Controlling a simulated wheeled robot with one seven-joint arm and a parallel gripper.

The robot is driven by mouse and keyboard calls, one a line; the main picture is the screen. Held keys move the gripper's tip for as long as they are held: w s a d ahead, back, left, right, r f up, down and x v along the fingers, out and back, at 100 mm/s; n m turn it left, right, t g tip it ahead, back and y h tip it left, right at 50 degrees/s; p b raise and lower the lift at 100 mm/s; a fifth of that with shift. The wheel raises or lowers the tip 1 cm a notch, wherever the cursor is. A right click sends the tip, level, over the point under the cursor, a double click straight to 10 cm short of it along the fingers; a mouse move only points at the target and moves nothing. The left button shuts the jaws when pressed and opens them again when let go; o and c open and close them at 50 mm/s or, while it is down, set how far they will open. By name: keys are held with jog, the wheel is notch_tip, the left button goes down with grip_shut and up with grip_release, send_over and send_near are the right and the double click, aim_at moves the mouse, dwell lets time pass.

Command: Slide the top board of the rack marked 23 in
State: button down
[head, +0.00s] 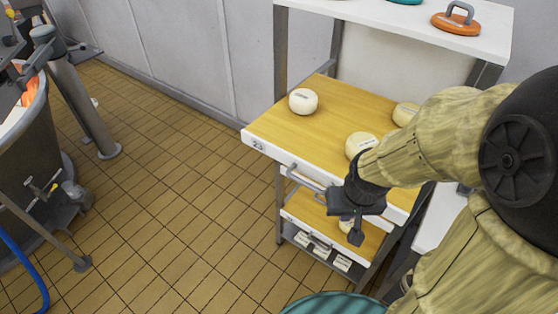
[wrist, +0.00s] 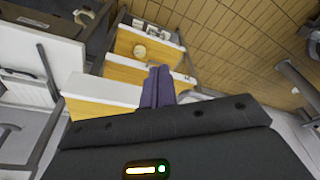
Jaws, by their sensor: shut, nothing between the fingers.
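The rack (head: 280,55) stands right of centre in the head view. Its top board (head: 325,115) is wooden with a white front edge and bar handle, and juts out from under the white top. A small dark mark, which I read as 23, is on the front edge's left end. Pale cheese rounds (head: 303,101) sit on the board; another (head: 361,144) is partly behind my arm. My gripper (head: 355,236) is shut and empty, in front of the board's front edge near its right part; I cannot tell if it touches. Its closed fingers show in the wrist view (wrist: 157,86).
A lower board (head: 305,207) has a cheese partly hidden by my gripper. Labelled white blocks (head: 320,248) sit on the bottom shelf. An orange handled disc (head: 456,22) lies on the white top. A vat (head: 35,150) and blue hose (head: 28,268) are left. The tiled floor between is clear.

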jog(key=w+a+f+n+g+h+b, duration=0.25)
jog(key=a+f+n+h, duration=0.35)
jog(key=f+n+h, duration=0.65)
jog(key=w+a+r+n+t+y+b, duration=0.1)
jog(key=w+a+r+n+t, duration=0.1)
jog(key=a+n+t, duration=0.5)
jog(key=w+a+r+n+t+y+b, duration=0.1)
jog(key=w+a+r+n+t+b, duration=0.1)
jog(key=a+n+t, duration=0.5)
jog(key=a+r+n, duration=0.1)
jog(key=a+n, duration=0.1)
jog(key=shift+w+a, duration=0.3)
jog(key=shift+w, duration=0.05)
jog(key=shift+r+t, duration=0.1)
jog(key=shift+t, duration=0.15)
